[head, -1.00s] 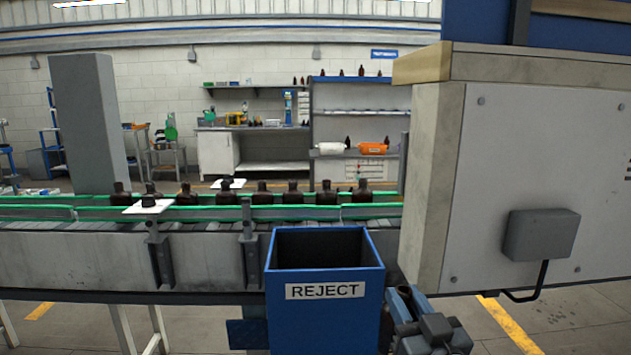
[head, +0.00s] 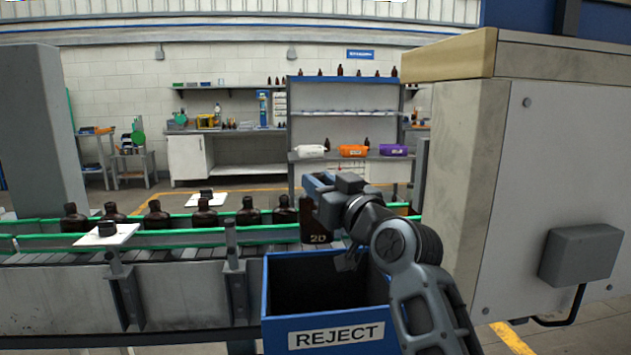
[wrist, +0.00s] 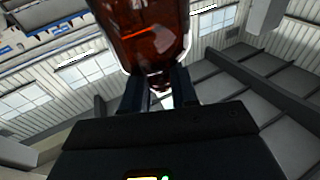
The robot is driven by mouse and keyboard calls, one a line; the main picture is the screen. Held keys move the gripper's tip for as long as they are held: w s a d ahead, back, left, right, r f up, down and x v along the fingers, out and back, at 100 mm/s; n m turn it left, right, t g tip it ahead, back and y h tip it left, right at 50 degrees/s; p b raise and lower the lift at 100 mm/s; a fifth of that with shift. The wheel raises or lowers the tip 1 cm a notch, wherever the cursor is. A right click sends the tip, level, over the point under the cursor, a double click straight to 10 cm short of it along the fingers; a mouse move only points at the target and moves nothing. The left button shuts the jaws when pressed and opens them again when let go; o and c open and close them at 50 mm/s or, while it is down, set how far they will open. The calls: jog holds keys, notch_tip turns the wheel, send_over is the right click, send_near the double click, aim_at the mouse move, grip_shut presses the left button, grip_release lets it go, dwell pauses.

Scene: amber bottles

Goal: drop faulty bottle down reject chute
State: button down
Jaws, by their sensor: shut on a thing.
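My gripper (head: 318,190) is shut on a dark amber bottle (head: 316,228) marked "20". In the head view the bottle hangs about upright, just above the back rim of the blue reject chute (head: 336,335). Whether it is fully over the opening is hard to tell. In the wrist view the bottle (wrist: 150,35) shows reddish brown between the finger tips (wrist: 157,85); its far part is cut off by the frame. The chute is an open-topped blue box with a white REJECT label and a dark inside.
Several amber bottles (head: 155,215) stand in a row on the conveyor (head: 60,283) behind green guide rails. A large grey machine housing (head: 540,190) stands close on the right of my arm. White plates (head: 108,236) on posts stand beside the belt.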

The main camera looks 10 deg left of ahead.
jog(key=b, duration=0.3)
send_over(321, 243)
jog(key=shift+w+a+f, duration=0.1)
jog(key=shift+w+f, duration=0.15)
jog(key=shift+f, duration=1.15)
jog(key=shift+w+f, duration=0.2)
jog(key=shift+f, duration=1.15)
jog(key=c, duration=0.8)
grip_release()
jog(key=b+v, duration=0.1)
jog(key=v, duration=0.7)
jog(key=shift+a, duration=0.1)
